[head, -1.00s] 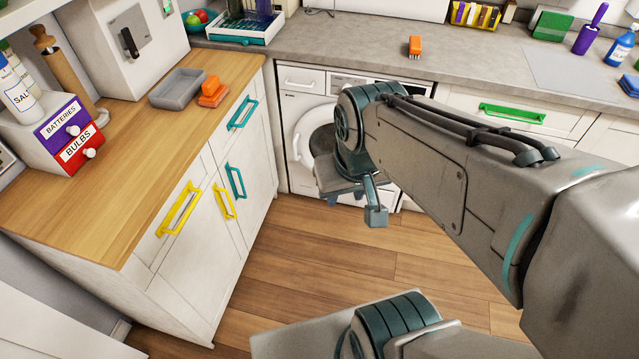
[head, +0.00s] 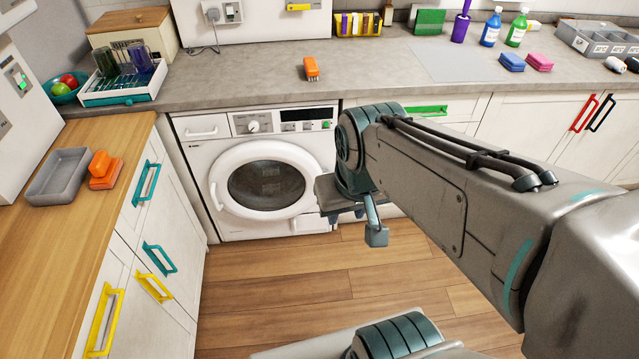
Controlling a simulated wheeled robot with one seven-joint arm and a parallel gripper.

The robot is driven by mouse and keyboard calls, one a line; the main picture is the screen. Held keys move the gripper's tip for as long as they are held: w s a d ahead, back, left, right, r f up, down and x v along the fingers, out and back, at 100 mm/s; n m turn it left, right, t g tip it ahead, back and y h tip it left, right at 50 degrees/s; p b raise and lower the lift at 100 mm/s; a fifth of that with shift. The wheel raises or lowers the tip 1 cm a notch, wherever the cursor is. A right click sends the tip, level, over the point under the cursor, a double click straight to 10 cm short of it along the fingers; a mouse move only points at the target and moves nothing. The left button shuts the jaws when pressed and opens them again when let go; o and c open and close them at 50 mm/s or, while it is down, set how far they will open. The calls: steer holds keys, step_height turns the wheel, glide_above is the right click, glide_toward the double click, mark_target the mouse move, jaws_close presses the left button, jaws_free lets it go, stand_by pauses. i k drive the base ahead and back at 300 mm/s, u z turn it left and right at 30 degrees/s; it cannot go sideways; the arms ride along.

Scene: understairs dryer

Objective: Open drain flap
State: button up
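The white front-loading machine (head: 265,182) stands under the grey counter, with its round door shut. A small rectangular panel, which looks like the drain flap (head: 308,222), is at the lower right of its front and appears closed. My gripper (head: 345,215) hangs at the end of my arm, just right of the flap in the head view. It looks apart from the machine, but the depth is hard to judge. Its fingers are small and partly hidden by my wrist, so I cannot tell whether they are open or shut.
Wooden floor (head: 290,290) is clear before the machine. A wood-topped cabinet (head: 135,235) with protruding teal and yellow handles stands on the left. White cabinets (head: 530,130) with green, red and black handles continue on the right. An orange brush (head: 311,68) lies on the counter above.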

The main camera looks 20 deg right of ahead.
mark_target(309, 222)
steer(key=z, duration=0.35)
steer(key=i, duration=1.3)
steer(key=u, duration=0.65)
